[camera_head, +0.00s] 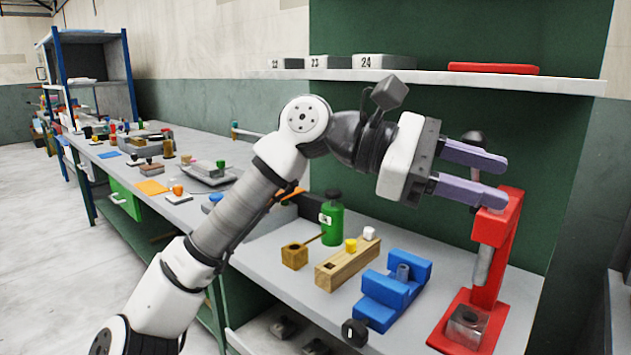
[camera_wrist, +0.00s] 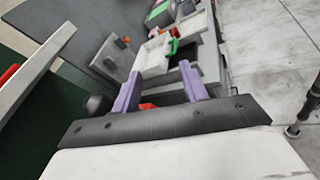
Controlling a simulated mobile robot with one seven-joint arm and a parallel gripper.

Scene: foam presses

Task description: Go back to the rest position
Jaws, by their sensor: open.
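My gripper (camera_head: 478,174) is raised over the right part of the workbench, with its two purple fingers pointing right and spread apart. In the wrist view the open purple fingers of my gripper (camera_wrist: 160,88) show with no object held.
A blue vise (camera_head: 392,290), a wooden block (camera_head: 347,262) and a green bottle (camera_head: 332,220) stand on the bench (camera_head: 290,282) below my arm. A shelf (camera_head: 430,78) with a red tray (camera_head: 493,68) runs above my gripper. Open floor (camera_head: 25,200) lies left.

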